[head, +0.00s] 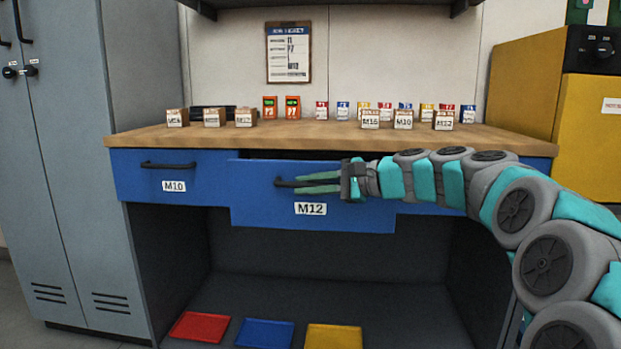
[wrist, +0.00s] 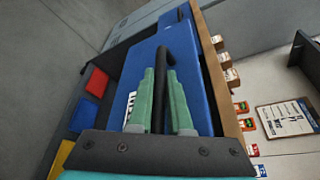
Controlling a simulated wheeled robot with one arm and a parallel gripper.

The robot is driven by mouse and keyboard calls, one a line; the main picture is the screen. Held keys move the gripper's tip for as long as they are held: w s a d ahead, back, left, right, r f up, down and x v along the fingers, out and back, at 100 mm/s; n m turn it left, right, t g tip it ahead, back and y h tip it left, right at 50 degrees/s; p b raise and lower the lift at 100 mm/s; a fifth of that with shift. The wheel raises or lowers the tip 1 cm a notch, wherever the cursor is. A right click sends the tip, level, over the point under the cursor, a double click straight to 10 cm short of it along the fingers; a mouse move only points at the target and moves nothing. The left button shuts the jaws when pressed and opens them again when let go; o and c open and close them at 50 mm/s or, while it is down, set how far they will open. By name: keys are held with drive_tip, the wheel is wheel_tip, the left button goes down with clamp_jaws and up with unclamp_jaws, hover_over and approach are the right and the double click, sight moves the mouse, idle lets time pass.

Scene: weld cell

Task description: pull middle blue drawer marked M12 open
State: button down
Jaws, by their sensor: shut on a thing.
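The blue middle drawer marked M12 (head: 260,207) stands a little forward of the drawer front beside it, with a dark gap showing above its top edge. Its dark bar handle (head: 284,183) is at the upper middle of the front. My gripper (head: 300,184) comes from the right and its green fingers are shut on the handle. In the wrist view, the handle (wrist: 161,60) runs between the two fingers (wrist: 160,105), and the drawer front (wrist: 200,90) lies behind them. The M12 label (wrist: 130,108) is partly hidden by a finger there.
The M10 drawer (head: 140,182) at the left is shut. Small boxes (head: 370,119) and coloured cans stand on the wooden bench top (head: 290,138). Red, blue and yellow trays (head: 264,333) lie below. A grey locker (head: 70,200) stands left, a yellow cabinet (head: 585,130) right.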

drive_tip(key=s+p, duration=0.2)
drive_tip(key=s, duration=1.9)
drive_tip(key=shift+a, duration=0.3)
drive_tip(key=c, duration=0.8)
unclamp_jaws()
drive_tip(key=shift+w, duration=0.1)
drive_tip(key=shift+c, duration=0.2)
drive_tip(key=v, duration=0.7)
drive_tip(key=shift+d, duration=0.35)
drive_tip(key=shift+s+d, duration=0.1)
drive_tip(key=shift+s, duration=0.1)
